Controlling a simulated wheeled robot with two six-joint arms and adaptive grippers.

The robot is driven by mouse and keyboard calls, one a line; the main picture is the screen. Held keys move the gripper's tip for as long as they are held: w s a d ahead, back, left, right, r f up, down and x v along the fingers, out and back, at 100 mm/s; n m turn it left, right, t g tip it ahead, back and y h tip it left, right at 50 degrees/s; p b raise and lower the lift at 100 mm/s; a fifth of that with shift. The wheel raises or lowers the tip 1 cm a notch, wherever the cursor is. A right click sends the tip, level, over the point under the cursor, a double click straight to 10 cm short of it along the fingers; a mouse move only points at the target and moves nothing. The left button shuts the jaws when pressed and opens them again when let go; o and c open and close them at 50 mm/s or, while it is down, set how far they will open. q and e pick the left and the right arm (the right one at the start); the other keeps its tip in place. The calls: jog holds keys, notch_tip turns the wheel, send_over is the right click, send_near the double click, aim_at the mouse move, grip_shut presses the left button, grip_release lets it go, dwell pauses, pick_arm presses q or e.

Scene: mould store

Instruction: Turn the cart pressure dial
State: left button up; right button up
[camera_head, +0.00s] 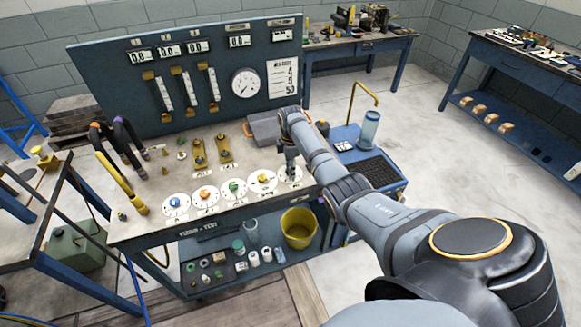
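A row of round white dials with coloured knobs lies along the front of the bench top (130,228): a blue-knob dial (175,203), an orange-knob dial (205,194), a green-knob dial (234,188), a yellow-knob dial (263,179) and, at the right end, another dial (283,183). Their labels are too small to read, so I cannot tell which is the pressure dial. My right gripper (291,173) points down over the right-end dial and hides its knob. Whether it touches the knob or is open or shut is unclear. My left gripper is not in view.
Behind the dials stands a blue panel (110,75) with digital readouts and a round gauge (245,83). Yellow levers (198,150) and curved hoses (127,172) rise from the bench top. A blue cart (395,182) with a clear cylinder (369,128) stands close on the right.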

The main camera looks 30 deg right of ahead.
grip_shut()
